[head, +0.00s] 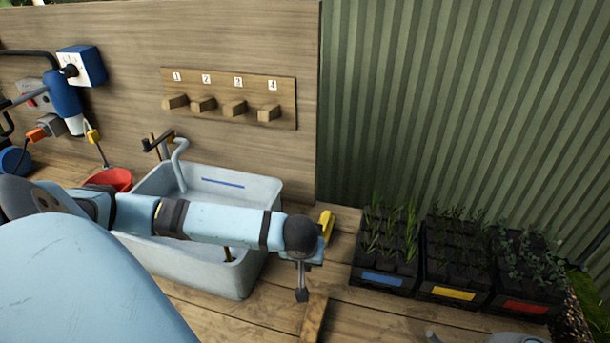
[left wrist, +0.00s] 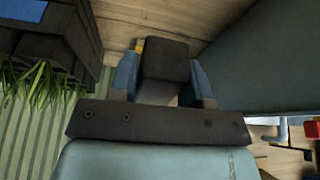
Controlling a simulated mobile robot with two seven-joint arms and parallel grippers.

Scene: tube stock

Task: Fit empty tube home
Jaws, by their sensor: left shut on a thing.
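My left arm reaches across the grey tub in the head view, and its gripper (head: 303,262) hangs above the bench between the tub and the crates. In the left wrist view a dark, square-ended thing (left wrist: 165,62), which looks like the empty tube, sits between the blue fingers of this gripper. The gripper is shut on it. Its far end is hidden. The blue-label crate (head: 384,279) holds dark tubes with grassy seedlings, to the right of the gripper; it also shows at upper left in the left wrist view (left wrist: 58,28). My right gripper is not in view.
A yellow-label crate (head: 453,294) and a red-label crate (head: 525,307) stand to the right. The grey tub (head: 200,274) is under my left arm. A yellow piece (head: 327,224) shows behind the gripper. A numbered peg board (head: 230,98) hangs on the back panel.

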